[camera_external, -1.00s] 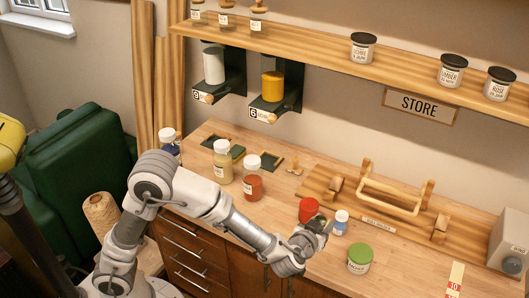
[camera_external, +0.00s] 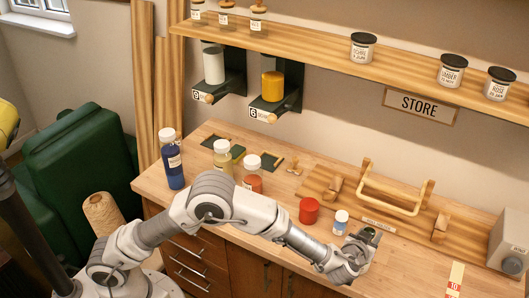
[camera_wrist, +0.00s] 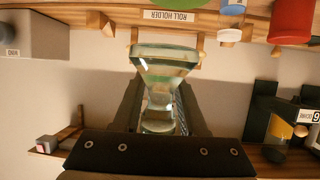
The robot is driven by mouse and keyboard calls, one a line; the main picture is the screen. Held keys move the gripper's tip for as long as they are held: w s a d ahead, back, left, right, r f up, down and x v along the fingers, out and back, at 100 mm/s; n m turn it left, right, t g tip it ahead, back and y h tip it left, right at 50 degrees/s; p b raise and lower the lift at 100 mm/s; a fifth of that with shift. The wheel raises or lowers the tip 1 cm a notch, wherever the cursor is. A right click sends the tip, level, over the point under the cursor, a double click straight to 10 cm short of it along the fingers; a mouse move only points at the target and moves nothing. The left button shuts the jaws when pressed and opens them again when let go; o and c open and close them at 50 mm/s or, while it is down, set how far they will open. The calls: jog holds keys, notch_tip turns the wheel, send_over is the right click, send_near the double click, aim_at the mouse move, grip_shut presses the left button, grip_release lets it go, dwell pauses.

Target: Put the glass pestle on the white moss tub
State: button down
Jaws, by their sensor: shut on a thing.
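My gripper (camera_external: 364,243) is shut on the clear glass pestle (camera_wrist: 163,75) and holds it in the air over the front right of the bench. In the wrist view the pestle stands out between the dark fingers, its wide end away from the palm. A strip of green at the top edge of the wrist view looks like the lid of the white moss tub (camera_wrist: 172,3). In the external view my gripper hides the tub. I cannot tell whether the pestle touches the lid.
The wooden roll holder (camera_external: 395,198) is behind. A grey box (camera_external: 508,245) stands at the right end.

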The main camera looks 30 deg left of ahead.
jog(key=w, duration=0.1)
jog(key=w+f, duration=0.2)
jog(key=shift+w+a, duration=0.1)
jog(key=shift+a, duration=0.3)
jog(key=shift+f+b, duration=0.3)
jog(key=shift+f, duration=1.6)
jog(key=shift+f, duration=0.1)
jog(key=shift+f, duration=0.15)
jog(key=shift+c, duration=2.3)
grip_release()
